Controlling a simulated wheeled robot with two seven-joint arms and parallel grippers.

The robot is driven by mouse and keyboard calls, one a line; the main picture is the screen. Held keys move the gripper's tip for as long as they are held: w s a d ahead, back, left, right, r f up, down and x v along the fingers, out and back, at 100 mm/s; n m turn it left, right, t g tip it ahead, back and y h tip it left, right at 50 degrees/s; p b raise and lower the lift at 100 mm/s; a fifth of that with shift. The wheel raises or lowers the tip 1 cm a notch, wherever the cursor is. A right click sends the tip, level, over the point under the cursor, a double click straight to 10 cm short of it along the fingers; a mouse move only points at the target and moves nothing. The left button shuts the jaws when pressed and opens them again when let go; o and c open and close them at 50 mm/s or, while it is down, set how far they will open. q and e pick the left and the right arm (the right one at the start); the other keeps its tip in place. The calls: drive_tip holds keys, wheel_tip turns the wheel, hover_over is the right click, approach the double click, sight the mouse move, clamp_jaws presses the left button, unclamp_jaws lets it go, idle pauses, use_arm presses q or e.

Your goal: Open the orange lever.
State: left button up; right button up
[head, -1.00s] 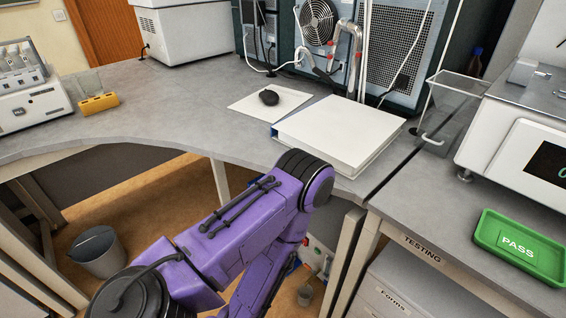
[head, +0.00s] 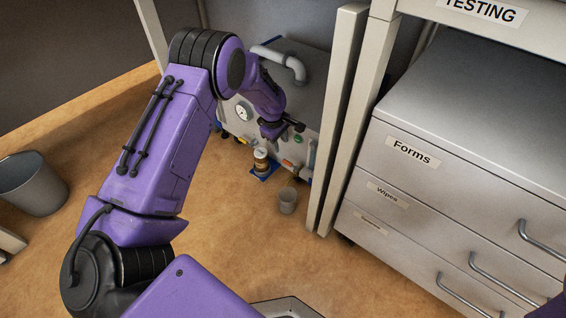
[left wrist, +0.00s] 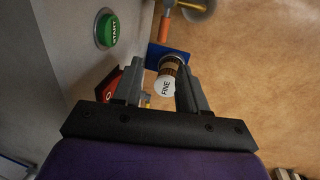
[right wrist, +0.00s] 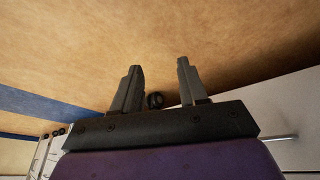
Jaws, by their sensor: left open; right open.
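A grey machine (head: 300,88) with a gauge and pipe stands on the floor under the bench. My left gripper (head: 284,128) is open and empty in front of it. In the left wrist view, an orange piece (left wrist: 166,29), probably the lever, shows at the top beyond the open left gripper (left wrist: 159,66). A jar with a white cap marked FINE (left wrist: 167,86) appears between the fingers, near a blue plate (left wrist: 172,54).
A green START button (left wrist: 107,30) and a red switch (left wrist: 108,84) are on the machine's face. A small cup (head: 287,200) stands on the floor by the bench leg (head: 338,120). A drawer cabinet (head: 465,170) is at the right, a bin (head: 32,184) at the left.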

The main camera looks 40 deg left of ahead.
use_arm(q)
drive_tip(key=b, duration=0.2)
hover_over(284, 160)
drive_tip(key=s, duration=0.2)
wheel_tip(284, 160, down, 4)
drive_tip(key=f+b, duration=0.1)
drive_tip(key=f, duration=0.1)
drive_tip(key=w+f+b, duration=0.1)
drive_tip(key=f, duration=0.1)
drive_tip(key=shift+w+a+f, duration=0.15)
drive_tip(key=shift+w+f, duration=0.05)
drive_tip(key=shift+f, duration=0.2)
drive_tip(key=shift+w+f+b, duration=0.15)
drive_tip(key=shift+f+b, duration=0.25)
drive_tip(key=shift+f, duration=0.1)
use_arm(e)
drive_tip(key=s+f+n+g+y, duration=0.1)
drive_tip(key=s+f+n+g, duration=0.2)
drive_tip(key=s+f, duration=0.1)
drive_tip(key=shift+a+f+y, duration=0.3)
drive_tip(key=shift+f+y, duration=0.1)
use_arm(q)
clamp_jaws()
